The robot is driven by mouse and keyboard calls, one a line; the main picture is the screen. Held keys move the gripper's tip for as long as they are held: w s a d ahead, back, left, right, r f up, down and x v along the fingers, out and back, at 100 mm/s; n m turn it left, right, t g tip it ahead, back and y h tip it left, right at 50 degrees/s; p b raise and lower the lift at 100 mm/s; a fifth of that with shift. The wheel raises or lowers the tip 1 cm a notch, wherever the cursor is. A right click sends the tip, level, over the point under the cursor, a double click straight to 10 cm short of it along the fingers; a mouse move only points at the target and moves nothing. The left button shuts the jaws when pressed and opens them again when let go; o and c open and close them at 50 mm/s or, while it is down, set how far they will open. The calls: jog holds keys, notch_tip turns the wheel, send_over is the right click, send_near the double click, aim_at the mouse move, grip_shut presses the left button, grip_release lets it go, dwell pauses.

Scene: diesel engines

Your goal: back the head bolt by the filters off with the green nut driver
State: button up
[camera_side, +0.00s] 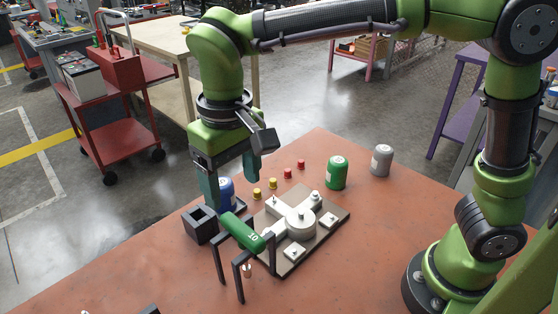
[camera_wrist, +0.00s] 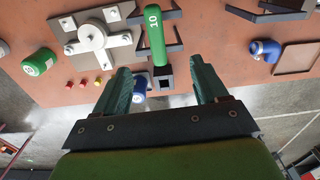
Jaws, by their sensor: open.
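The green nut driver (camera_side: 241,232), marked 10, lies across a black rack (camera_side: 239,275); it also shows in the wrist view (camera_wrist: 155,35). My gripper (camera_side: 230,182) is open and empty above the table, its fingers pointing down near the driver's far end. In the wrist view my gripper's fingers (camera_wrist: 163,88) spread either side of the driver's line. A grey engine plate (camera_side: 285,266) beside the rack carries a metal casting (camera_side: 300,224) with several bolts on its pads. One head bolt (camera_side: 315,196) stands nearest the green filter (camera_side: 337,173). A blue filter (camera_side: 227,192) is partly behind my gripper.
A black square holder (camera_side: 201,224) stands beside the driver. Yellow caps (camera_side: 257,194) and red caps (camera_side: 301,164) line up behind the plate. A grey filter (camera_side: 381,160) stands farther right. In the wrist view, a blue object (camera_wrist: 265,49) and a tray (camera_wrist: 297,60) lie right.

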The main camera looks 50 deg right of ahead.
aim_at(242, 227)
jog(key=shift+s+d+f, duration=0.1)
jog(key=shift+f, duration=2.5)
jog(key=shift+s+d+f, duration=0.1)
jog(key=shift+f, duration=2.5)
grip_shut()
